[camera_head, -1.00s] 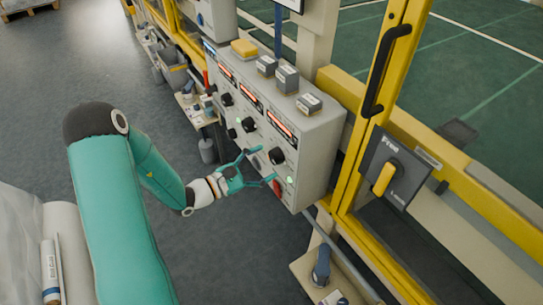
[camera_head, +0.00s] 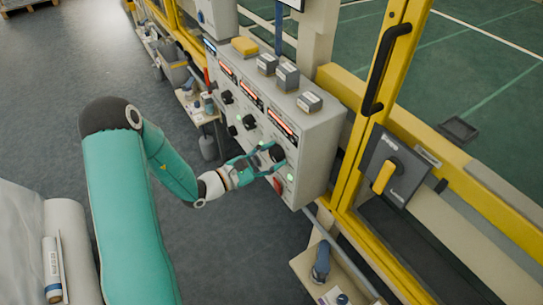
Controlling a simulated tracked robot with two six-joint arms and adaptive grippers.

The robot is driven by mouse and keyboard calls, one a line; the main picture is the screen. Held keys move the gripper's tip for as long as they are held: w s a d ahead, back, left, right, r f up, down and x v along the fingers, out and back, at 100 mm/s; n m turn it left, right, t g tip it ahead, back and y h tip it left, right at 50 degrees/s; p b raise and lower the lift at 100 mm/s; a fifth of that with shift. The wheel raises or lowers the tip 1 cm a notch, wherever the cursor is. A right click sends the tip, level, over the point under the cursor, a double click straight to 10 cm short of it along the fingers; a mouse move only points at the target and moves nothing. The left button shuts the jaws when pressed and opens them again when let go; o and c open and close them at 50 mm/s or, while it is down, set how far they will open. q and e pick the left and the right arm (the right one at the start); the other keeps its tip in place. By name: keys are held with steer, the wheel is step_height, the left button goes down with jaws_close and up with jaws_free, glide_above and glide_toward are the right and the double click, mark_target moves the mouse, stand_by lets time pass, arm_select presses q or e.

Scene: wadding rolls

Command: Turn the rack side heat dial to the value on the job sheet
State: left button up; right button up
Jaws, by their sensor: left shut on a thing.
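A grey control box (camera_head: 315,160) on the machine's side carries a row of black dials under red-lit displays. My left gripper (camera_head: 274,156) is shut on the nearest black dial (camera_head: 278,153), at the right end of the row; its fingers partly cover the dial, so its pointer cannot be read. The middle dial (camera_head: 249,122) and the far dial (camera_head: 227,97) are free. The digits on the right display (camera_head: 282,124) are too small to read. I cannot make out a job sheet. My right gripper is not in view.
A red button (camera_head: 278,186) and a green light (camera_head: 290,177) sit just below the gripper. Small grey blocks (camera_head: 288,77) and a yellow block (camera_head: 245,46) lie on the box top. A yellow door frame (camera_head: 365,130) stands close on the right.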

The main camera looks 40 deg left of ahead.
arm_select(q)
steer(key=shift+n, duration=1.6)
steer(key=shift+n+p, duration=0.45)
steer(key=shift+n, duration=1.25)
steer(key=o, duration=1.2)
steer(key=shift+c, duration=0.2)
steer(key=v, duration=1.2)
